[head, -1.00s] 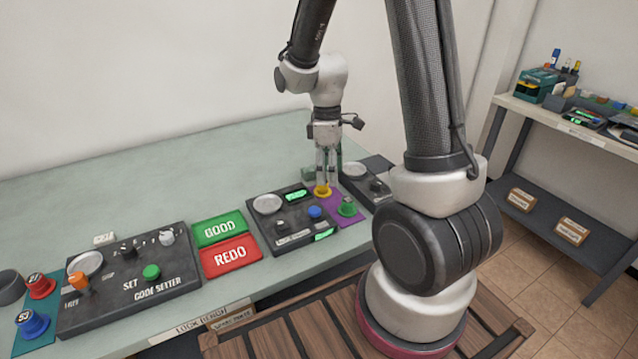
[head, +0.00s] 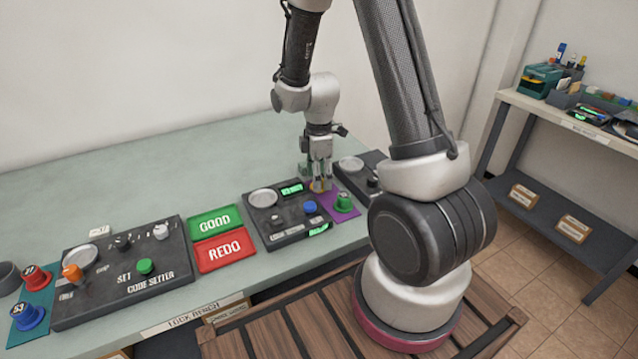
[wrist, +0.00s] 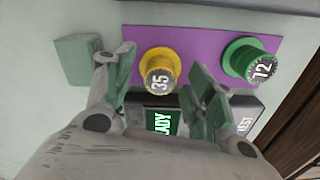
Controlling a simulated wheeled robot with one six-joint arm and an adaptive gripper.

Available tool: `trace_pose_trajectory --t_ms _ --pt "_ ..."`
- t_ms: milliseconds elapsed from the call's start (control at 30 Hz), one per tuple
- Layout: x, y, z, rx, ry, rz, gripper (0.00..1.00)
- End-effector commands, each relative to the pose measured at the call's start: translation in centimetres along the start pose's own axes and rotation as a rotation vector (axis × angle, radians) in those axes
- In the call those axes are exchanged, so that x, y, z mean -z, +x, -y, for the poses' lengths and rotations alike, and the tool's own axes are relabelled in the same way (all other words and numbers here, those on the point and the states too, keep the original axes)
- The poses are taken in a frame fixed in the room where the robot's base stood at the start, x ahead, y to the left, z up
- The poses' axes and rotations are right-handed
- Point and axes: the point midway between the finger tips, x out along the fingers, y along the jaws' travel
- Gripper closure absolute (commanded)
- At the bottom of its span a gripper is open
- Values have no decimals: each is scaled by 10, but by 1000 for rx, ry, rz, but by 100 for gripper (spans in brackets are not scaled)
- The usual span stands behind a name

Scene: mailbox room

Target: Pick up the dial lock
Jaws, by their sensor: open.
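A yellow dial lock (wrist: 158,72) marked 35 stands on a purple mat (wrist: 200,42). My gripper (head: 320,184) is low over this mat in the head view, and its fingers partly hide the yellow lock. In the wrist view my gripper is open, with one finger on each side of the yellow lock. I cannot tell whether either finger touches it. A green dial lock (wrist: 252,65) marked 72 stands on the same mat, just right of the right finger; it also shows in the head view (head: 343,202). Red (head: 36,277) and blue (head: 29,315) dial locks sit at the far left.
A dark console (head: 285,232) with a lit display lies left of the mat, and another (head: 357,166) lies behind it. Green GOOD (head: 215,219) and red REDO (head: 221,249) pads and a code setter (head: 118,295) lie further left. The back of the bench is clear.

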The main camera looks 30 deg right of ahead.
Motion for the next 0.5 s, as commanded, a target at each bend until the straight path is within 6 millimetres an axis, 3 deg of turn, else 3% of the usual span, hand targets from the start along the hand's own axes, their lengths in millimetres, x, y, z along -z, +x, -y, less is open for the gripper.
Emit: trace_pose_trajectory --t_ms 100,333,500 --pt "0 10 0 1 0 0 45" --pt "0 11 0 -1 0 0 45" --pt "0 10 0 -1 0 0 76"
